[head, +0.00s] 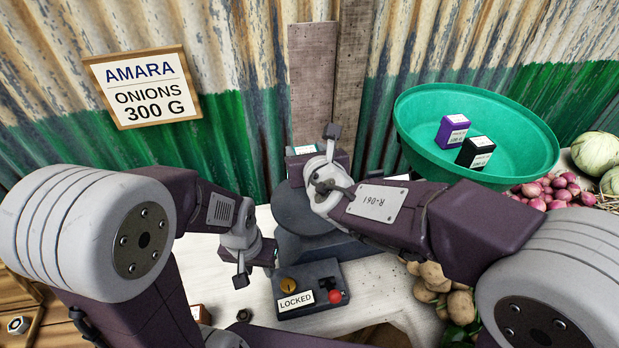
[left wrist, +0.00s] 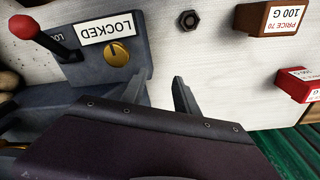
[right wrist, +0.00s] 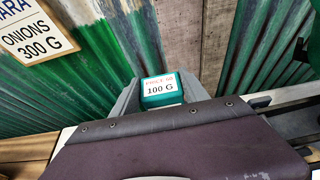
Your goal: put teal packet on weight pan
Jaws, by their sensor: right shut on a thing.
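The teal packet (head: 304,149) is between the fingers of my right gripper (head: 322,152), which is shut on it. In the right wrist view the teal packet (right wrist: 162,96) shows its white 100 G label. It is held over the dark grey balance (head: 296,218) at the back of the table. The weight pan cannot be clearly told apart from the balance body, and my right arm hides part of it. My left gripper (head: 254,273) is open and empty, low beside the balance's LOCKED box (head: 318,268).
The LOCKED box carries a red-knobbed lever (head: 335,296) and a brass knob. A hex nut (left wrist: 189,20), a brown packet (left wrist: 262,22) and a red packet (left wrist: 298,88) lie at the front left. A green basin (head: 415,113) holds purple and black packets. Vegetables crowd the right.

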